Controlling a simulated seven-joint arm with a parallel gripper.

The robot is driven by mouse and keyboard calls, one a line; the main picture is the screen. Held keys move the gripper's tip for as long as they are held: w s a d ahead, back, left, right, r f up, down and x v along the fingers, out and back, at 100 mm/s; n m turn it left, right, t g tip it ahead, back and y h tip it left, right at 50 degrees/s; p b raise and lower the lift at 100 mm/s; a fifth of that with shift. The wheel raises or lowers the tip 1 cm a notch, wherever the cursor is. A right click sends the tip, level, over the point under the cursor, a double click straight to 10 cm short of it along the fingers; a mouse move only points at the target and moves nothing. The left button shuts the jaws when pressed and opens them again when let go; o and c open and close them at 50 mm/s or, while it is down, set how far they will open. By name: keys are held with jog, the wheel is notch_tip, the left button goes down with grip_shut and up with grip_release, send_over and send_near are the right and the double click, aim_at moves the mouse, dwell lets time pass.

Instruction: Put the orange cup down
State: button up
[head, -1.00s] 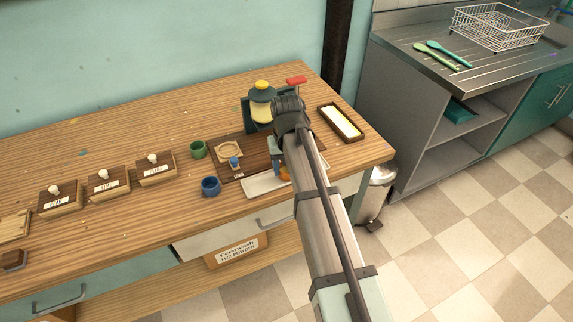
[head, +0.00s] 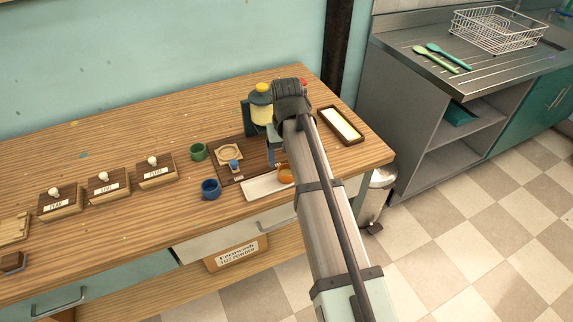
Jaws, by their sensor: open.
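The orange cup (head: 286,174) stands on the right part of a white tray (head: 258,188) near the table's front edge; my arm partly hides its right side. My gripper (head: 272,160) is open, just above and behind the cup, and looks apart from it. My arm covers much of the gripper, so only a blue-grey finger part shows.
A blue cup (head: 210,188) and a green cup (head: 198,152) stand left of the tray. A dark board (head: 228,172) with a wooden ring lies behind it. A yellow-topped dispenser (head: 261,106) stands behind my gripper. A dark-rimmed tray (head: 341,126) lies to the right.

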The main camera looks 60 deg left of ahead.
notch_tip(320, 180, up, 7)
dwell(0.3)
